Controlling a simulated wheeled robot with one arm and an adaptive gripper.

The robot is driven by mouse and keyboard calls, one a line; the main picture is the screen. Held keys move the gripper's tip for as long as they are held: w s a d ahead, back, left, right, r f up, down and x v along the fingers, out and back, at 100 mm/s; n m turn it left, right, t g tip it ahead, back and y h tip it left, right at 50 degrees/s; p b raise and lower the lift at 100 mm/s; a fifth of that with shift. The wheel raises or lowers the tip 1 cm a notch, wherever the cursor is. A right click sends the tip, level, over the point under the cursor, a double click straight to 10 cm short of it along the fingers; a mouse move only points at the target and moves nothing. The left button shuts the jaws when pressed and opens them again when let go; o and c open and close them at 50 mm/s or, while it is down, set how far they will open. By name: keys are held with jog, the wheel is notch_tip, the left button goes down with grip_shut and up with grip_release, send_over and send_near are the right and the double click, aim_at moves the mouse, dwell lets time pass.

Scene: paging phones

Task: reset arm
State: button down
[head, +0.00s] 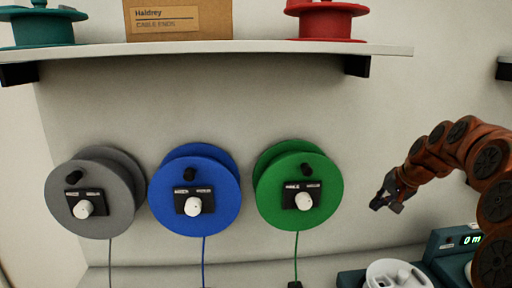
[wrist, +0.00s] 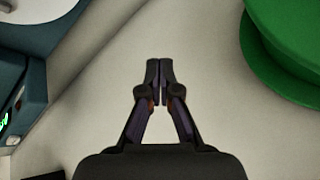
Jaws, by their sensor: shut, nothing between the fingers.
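My gripper (head: 386,203) is at the right in the head view, at the end of my orange arm, in the air to the right of the green reel (head: 298,184). In the wrist view my gripper (wrist: 160,82) has its fingertips together, with nothing between them. The green reel also shows at the top right of the wrist view (wrist: 285,60), apart from the fingers.
A grey reel (head: 92,190) and a blue reel (head: 194,190) are on the wall left of the green one. A shelf (head: 250,47) above bears a box (head: 180,20) and red (head: 327,20) and teal (head: 42,30) spools. A teal device (head: 452,245) stands lower right.

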jog(key=s+a+f+n+g, duration=0.3)
jog(key=s+a+n+g, duration=0.1)
jog(key=s+a, duration=1.4)
jog(key=s+f+n+g+h, duration=0.1)
jog(key=s+f, duration=0.3)
jog(key=s, duration=0.8)
jog(key=s+d+f+g+h, duration=0.1)
jog(key=s+f, duration=0.3)
jog(key=s, duration=0.9)
jog(key=shift+s+d+n+g+h, duration=0.3)
jog(key=shift+n+g+h, duration=0.15)
jog(key=shift+g, duration=0.35)
jog(key=shift+s, duration=0.1)
